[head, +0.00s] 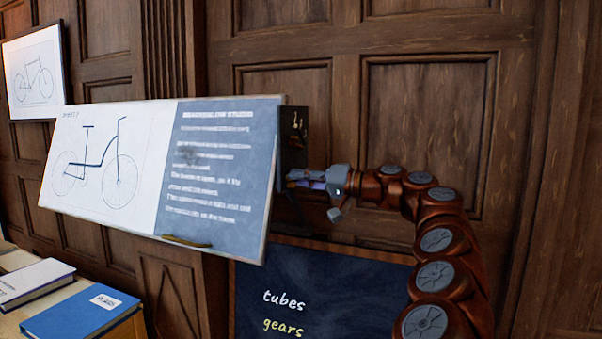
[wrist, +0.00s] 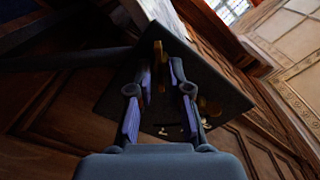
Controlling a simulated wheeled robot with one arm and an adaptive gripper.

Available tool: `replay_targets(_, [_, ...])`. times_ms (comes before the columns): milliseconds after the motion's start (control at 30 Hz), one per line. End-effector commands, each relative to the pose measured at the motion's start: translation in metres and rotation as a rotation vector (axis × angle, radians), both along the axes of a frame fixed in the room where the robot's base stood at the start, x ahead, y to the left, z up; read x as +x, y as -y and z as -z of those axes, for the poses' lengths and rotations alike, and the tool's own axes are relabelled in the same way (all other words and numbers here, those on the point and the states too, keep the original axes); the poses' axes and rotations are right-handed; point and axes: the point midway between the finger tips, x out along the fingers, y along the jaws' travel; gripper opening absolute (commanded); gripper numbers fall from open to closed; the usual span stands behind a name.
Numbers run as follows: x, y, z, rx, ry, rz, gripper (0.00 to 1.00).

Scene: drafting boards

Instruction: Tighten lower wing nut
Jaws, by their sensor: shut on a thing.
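The drafting board (head: 228,170) hangs tilted on the left, with a bicycle drawing and a blue text panel. A dark bracket plate (head: 293,152) stands at its right edge; it fills the middle of the wrist view (wrist: 115,98). An upper brass wing nut (head: 297,121) shows on it. My gripper (head: 297,178) reaches in from the right at the lower part of the plate. In the wrist view its purple-padded fingers (wrist: 160,78) stand on both sides of the brass lower wing nut (wrist: 158,56), shut on it. My gripper hides this nut in the head view.
A dark chalkboard (head: 310,290) with "tubes" and "gears" is below my gripper. A blue book (head: 75,318) and a white book (head: 30,283) lie on a surface at lower left. A framed bicycle picture (head: 35,72) hangs at upper left. Wood panelling stands behind.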

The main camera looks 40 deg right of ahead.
Motion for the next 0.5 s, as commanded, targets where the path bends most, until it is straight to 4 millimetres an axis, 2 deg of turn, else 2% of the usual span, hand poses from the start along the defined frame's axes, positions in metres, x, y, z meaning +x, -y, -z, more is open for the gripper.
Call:
replay_targets(33, [0.0001,-0.0016,-0.0042,0.037,-0.022,-0.004,0.0])
replay_targets(500, [0.001,0.0002,-0.0016,0.389,-0.229,0.0,0.0])
